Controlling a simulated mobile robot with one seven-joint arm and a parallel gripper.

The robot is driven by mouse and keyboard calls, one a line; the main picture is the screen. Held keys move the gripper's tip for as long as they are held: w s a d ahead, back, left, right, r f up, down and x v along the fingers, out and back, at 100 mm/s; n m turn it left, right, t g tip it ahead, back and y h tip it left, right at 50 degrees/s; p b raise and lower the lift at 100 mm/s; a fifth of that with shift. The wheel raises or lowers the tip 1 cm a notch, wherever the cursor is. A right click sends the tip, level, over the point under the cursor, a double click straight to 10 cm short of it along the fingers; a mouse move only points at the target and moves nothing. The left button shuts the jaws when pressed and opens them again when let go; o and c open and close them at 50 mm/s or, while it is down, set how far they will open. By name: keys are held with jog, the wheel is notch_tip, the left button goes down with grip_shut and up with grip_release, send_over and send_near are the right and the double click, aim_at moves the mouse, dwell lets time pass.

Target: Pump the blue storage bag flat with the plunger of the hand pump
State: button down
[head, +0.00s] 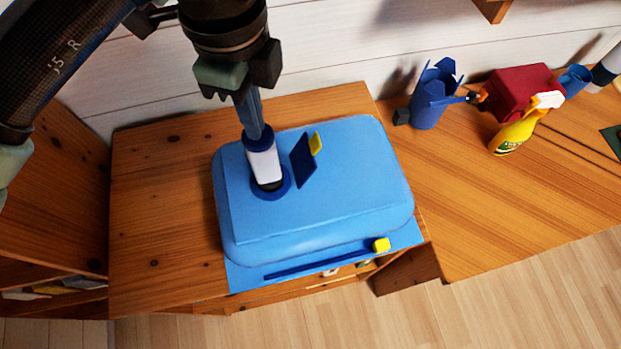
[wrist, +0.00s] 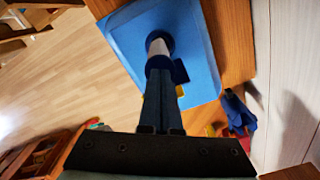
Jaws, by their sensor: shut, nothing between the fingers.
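The blue storage bag (head: 345,195) lies puffed up, with rounded sides, on a wooden surface; it also shows in the wrist view (wrist: 198,75). The hand pump (head: 264,163), a white cylinder with dark blue ends, stands upright on the bag's left part; the wrist view shows it too (wrist: 157,48). My gripper (head: 259,133) is shut and empty, pointing down right at the pump's top. Its fingertips (wrist: 160,70) seem to meet the dark blue top end; I cannot tell whether they touch. The plunger's height is hidden by the fingers.
A dark blue flap (head: 302,161) with a yellow tab stands up right of the pump. A yellow slider (head: 382,245) sits on the bag's front strip. A blue cup (head: 434,98), yellow spray bottle (head: 518,130) and red box (head: 522,88) stand at right.

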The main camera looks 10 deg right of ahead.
jog(key=shift+f, duration=0.45)
notch_tip(320, 180, up, 5)
jog(key=p, duration=0.4)
jog(key=shift+r+p, duration=0.1)
jog(key=shift+p, duration=0.25)
jog(key=shift+f+b, duration=2.45)
jog(key=shift+f, duration=1.2)
notch_tip(320, 180, up, 5)
jog(key=p, duration=0.4)
jog(key=shift+r+p, duration=0.1)
jog(key=shift+p, duration=0.3)
jog(key=shift+f, duration=0.2)
